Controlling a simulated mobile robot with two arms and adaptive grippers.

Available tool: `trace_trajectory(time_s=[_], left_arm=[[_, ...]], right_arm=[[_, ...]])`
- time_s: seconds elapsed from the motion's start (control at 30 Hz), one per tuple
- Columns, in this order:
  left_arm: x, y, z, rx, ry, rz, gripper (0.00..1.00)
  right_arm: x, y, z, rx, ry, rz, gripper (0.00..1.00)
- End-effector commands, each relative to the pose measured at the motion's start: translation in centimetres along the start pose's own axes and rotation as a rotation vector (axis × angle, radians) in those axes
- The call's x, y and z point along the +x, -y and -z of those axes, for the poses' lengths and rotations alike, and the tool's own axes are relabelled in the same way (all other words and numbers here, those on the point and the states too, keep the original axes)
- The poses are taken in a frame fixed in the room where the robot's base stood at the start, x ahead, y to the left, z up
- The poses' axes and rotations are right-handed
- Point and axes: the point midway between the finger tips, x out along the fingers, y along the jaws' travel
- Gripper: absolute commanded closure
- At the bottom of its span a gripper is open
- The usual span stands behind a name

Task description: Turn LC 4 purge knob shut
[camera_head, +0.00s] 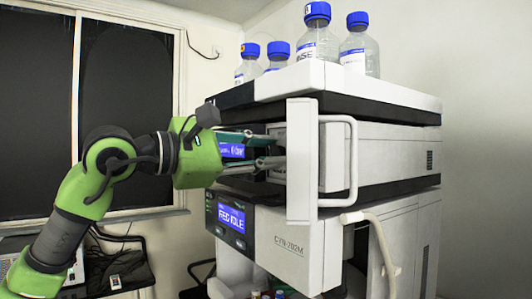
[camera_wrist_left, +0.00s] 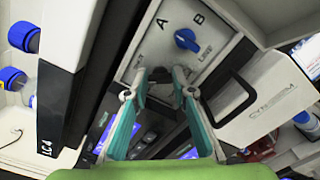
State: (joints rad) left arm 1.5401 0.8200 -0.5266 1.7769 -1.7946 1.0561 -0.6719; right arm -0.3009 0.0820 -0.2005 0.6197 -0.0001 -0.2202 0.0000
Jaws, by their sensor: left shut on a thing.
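My left gripper (camera_head: 277,150) reaches from the left into the front recess of a white stacked instrument, behind its swung-out door. A blue knob (camera_wrist_left: 187,40) sits on the same panel near the letters A and B, apart from the fingers. An LC 4 label (camera_wrist_left: 45,148) shows on a dark strip. My right gripper is out of view.
The open white door (camera_head: 302,165) with its handle (camera_head: 352,160) stands just right of the gripper. A lit display (camera_head: 231,217) is below. Several blue-capped bottles (camera_head: 317,35) stand on top. A pale hose (camera_head: 383,245) hangs at the right. Dark window panes are behind my arm.

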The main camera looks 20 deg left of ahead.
Motion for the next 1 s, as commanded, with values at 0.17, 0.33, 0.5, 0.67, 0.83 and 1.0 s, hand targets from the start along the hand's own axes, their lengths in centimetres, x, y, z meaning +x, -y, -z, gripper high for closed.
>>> trace_trajectory(time_s=[0.17,0.33,0.5,0.67,0.83,1.0], left_arm=[[-0.04,0.06,-0.04,0.167,0.000,-0.001,0.98],[-0.01,0.15,-0.03,0.319,0.001,0.000,0.98],[-0.02,0.21,-0.01,0.448,0.001,0.000,0.98],[-0.02,0.27,0.02,0.540,0.001,0.001,0.98],[0.00,0.32,0.05,0.605,0.001,0.002,0.98],[0.01,0.37,0.07,0.637,0.001,0.003,0.98]], right_arm=[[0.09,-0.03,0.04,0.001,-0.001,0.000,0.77],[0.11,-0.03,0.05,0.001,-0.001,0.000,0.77],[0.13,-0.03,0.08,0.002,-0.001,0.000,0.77],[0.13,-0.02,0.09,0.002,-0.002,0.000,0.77],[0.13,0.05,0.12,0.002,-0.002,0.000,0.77],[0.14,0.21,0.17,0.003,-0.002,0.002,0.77]])
